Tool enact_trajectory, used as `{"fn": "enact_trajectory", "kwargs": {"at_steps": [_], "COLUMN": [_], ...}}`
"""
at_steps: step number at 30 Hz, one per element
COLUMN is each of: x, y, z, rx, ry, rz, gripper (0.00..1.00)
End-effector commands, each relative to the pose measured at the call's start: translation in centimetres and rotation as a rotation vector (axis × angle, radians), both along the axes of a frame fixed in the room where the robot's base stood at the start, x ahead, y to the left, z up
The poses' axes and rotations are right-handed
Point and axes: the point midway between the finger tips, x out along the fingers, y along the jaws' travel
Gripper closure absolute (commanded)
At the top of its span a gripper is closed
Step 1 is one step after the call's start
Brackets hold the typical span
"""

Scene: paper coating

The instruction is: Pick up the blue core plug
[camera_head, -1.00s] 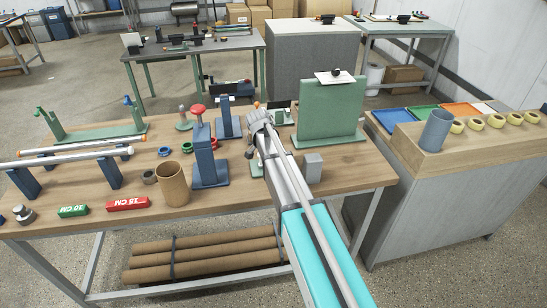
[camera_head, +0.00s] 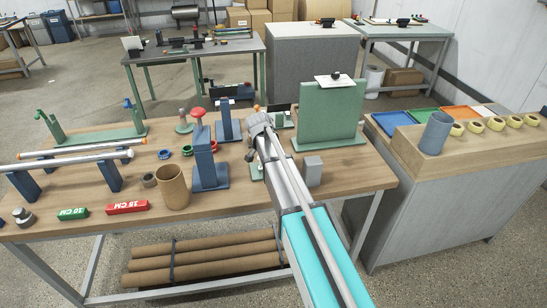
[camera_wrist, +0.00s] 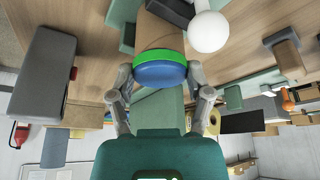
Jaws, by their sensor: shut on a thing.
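The blue core plug (camera_wrist: 159,76) shows in the wrist view as a round blue face with a bright green band behind it. My gripper (camera_wrist: 160,84) has one finger on each side of it and is shut on it. In the head view my gripper (camera_head: 262,126) is over the far middle of the wooden table, right of the blue stand; my arm hides what it holds there. A separate small blue ring (camera_head: 164,154) lies on the table to the left, near green rings (camera_head: 187,150).
A blue stand with a red knob (camera_head: 207,165) and a cardboard tube (camera_head: 172,188) stand left of my arm. A green upright panel (camera_head: 330,113) and a grey block (camera_head: 312,170) stand right of it. The table's front right corner is clear.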

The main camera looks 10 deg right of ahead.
Motion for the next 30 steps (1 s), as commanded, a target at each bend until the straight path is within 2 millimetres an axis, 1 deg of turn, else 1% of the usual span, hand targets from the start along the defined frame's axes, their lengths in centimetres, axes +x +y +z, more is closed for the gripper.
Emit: {"fn": "enact_trajectory", "kwargs": {"at_steps": [10, 17, 26, 27, 30], "x": [0.0, 0.0, 0.0, -0.1, -1.2], "y": [0.0, 0.0, 0.0, 0.0, -0.5], "z": [0.1, 0.9, 3.4, 3.8, 5.0], "rx": [0.0, 0.0, 0.0, 0.0, 0.0], "ry": [0.0, 0.0, 0.0, 0.0, 0.0], "rz": [0.0, 0.0, 0.0, 0.0, 0.0], "gripper": [0.6, 0.6, 0.6, 0.6, 0.6]}}
